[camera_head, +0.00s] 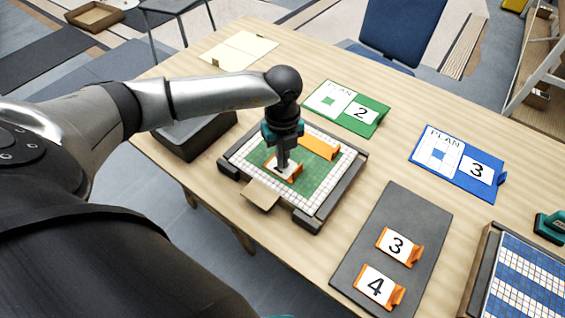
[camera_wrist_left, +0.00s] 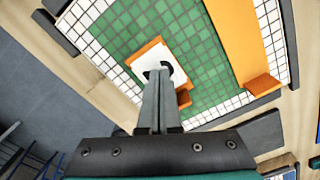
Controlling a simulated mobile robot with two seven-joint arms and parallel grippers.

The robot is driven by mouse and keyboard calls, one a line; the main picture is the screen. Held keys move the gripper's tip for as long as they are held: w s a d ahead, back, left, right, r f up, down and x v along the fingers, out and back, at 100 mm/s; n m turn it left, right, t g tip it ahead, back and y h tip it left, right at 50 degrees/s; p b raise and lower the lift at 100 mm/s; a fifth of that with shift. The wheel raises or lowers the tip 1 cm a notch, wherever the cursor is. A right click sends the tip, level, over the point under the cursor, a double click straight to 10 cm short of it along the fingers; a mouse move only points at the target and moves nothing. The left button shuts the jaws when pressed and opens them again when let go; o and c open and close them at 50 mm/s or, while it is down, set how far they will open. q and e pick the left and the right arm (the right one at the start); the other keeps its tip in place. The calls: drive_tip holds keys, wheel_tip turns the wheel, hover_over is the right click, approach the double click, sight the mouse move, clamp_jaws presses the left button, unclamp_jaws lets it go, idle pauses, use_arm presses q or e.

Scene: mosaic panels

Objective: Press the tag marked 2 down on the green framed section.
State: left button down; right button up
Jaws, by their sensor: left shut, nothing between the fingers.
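My left gripper (camera_head: 283,166) is shut and points straight down onto a white tag with orange edges (camera_head: 296,172). Its number is hidden behind the fingers. The tag lies on the green tiled section (camera_head: 316,174) inside the dark-framed panel. In the left wrist view the shut fingertips (camera_wrist_left: 158,70) appear to touch the white face of the tag (camera_wrist_left: 147,59), with green tiles (camera_wrist_left: 207,62) around it. Whether the tag lies fully flat I cannot tell. My right gripper does not show.
An orange bar (camera_head: 318,147) lies on the panel beside the tag. A green plan card marked 2 (camera_head: 361,112) and a blue one marked 3 (camera_head: 478,170) lie beyond. A grey mat (camera_head: 400,213) holds tags 3 and 4. A blue-and-white panel (camera_head: 525,285) stands at the right.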

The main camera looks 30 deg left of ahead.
use_arm(q)
drive_tip(key=shift+r, duration=0.1)
idle(0.3)
wheel_tip(320, 180, up, 8)
drive_tip(key=p, duration=0.7)
idle(0.4)
